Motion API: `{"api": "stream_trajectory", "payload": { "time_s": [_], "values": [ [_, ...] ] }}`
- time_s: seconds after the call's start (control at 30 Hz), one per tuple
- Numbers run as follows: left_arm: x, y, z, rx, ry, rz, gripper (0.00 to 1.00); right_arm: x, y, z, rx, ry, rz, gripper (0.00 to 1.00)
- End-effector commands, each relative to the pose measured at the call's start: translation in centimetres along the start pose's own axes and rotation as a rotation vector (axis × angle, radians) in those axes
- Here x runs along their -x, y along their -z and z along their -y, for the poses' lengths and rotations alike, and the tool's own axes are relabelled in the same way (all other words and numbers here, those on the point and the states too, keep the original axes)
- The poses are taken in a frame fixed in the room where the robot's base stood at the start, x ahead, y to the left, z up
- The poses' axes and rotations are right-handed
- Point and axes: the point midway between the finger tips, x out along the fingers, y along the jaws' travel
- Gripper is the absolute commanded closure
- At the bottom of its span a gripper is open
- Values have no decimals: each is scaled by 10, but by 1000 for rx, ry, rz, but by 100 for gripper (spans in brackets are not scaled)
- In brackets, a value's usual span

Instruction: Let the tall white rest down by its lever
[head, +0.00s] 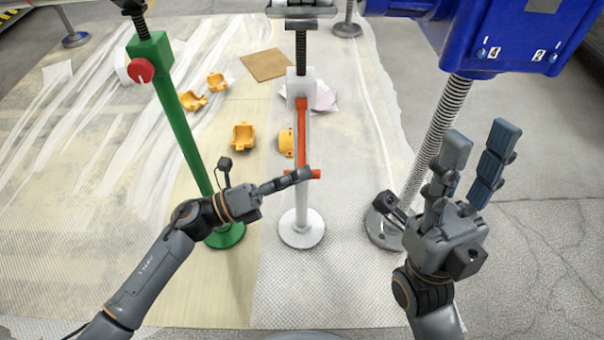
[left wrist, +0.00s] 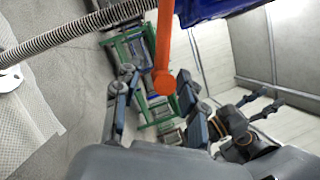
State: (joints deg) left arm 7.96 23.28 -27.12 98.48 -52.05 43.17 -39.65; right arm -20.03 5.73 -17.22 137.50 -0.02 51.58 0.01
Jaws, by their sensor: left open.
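The tall white rest (head: 302,212) stands upright in the middle of the head view on a round white base. Its orange lever (head: 301,135) hangs down along the post and ends in a short crosswise handle. My left gripper (head: 299,176) reaches in from the left, with its fingertips at the lever's lower end. In the left wrist view the orange lever (left wrist: 166,45) comes down between the two spread fingers (left wrist: 155,95); whether it touches either finger cannot be told. My right gripper (head: 476,150) is open and empty at the right, fingers pointing up.
A green stand (head: 180,105) with a red knob is left of the white rest. A grey threaded stand (head: 437,135) under a blue machine (head: 500,45) is to the right, close to my right gripper. Several yellow pieces (head: 242,137) and a brown board (head: 266,65) lie on the floor sheeting.

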Motion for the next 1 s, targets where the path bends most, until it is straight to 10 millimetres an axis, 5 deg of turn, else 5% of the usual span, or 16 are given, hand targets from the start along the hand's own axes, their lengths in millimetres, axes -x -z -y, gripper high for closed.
{"api": "stream_trajectory", "payload": {
  "time_s": [0.43, 0.63, 1.0],
  "values": [
    [-12, 0, 0, 1, 0, 0, 59, 1, 0, 0, 0, 0, 1, 60],
    [-11, 0, 0, 2, 0, 0, 100, 1, 0, 0, 0, 0, 1, 60],
    [-11, 0, 0, 3, -1, 0, 100, 0, 0, 0, 0, 0, 1, 60]
  ]
}}
